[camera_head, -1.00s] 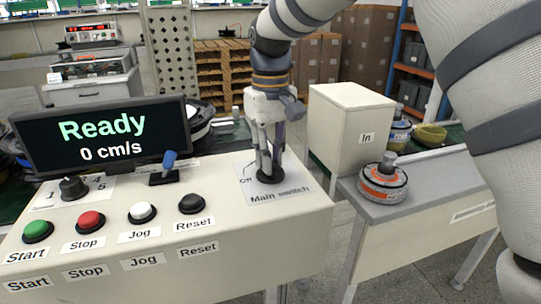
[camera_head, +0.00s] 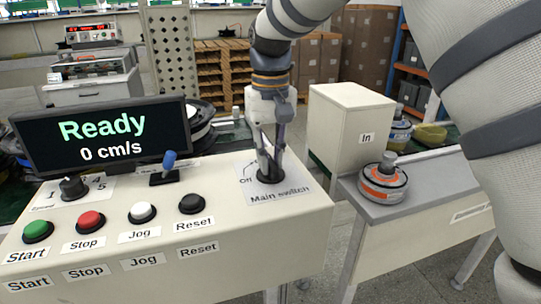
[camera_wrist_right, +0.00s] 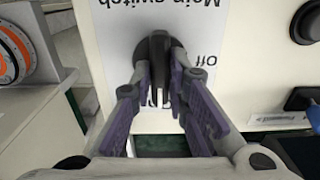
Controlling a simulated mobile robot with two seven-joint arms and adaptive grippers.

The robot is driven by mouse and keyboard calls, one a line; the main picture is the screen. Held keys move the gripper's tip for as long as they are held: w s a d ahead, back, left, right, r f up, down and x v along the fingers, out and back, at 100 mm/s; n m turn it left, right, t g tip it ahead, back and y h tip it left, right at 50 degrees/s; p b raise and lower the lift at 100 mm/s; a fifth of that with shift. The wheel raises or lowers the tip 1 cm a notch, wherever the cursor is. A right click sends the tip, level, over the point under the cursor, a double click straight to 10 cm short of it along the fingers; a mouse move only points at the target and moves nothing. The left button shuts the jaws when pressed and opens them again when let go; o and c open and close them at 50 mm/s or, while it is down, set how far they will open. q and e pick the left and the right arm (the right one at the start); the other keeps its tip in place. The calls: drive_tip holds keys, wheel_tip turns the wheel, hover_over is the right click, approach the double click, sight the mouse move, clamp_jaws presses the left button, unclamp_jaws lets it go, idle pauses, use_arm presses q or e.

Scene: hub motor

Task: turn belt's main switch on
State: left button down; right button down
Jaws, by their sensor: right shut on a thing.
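The main switch is a black rotary knob (camera_wrist_right: 160,55) on a white label plate (camera_head: 285,192) marked "Main switch" and "Off", on the right of the sloped control panel (camera_head: 260,235). My right gripper (camera_head: 268,172) points down onto it and is shut on the knob; the finger pads hide part of it in the head view. In the right wrist view the two fingers (camera_wrist_right: 163,98) flank the knob's dark handle. The "On" marking is partly covered by the fingers there. The display (camera_head: 100,135) reads "Ready" and "0 cm/s". My left gripper is not in view.
On the panel are green (camera_head: 38,230), red (camera_head: 90,220), white (camera_head: 142,211) and black (camera_head: 191,203) buttons, a selector knob (camera_head: 73,187) and a blue-tipped lever (camera_head: 169,160). A white box marked "In" (camera_head: 345,120) and an orange-grey motor (camera_head: 383,184) stand to the right.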

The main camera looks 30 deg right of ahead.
sight(271, 161)
drive_tip(key=c, duration=1.6)
unclamp_jaws()
drive_tip(key=shift+o, duration=0.2)
wheel_tip(271, 161, up, 12)
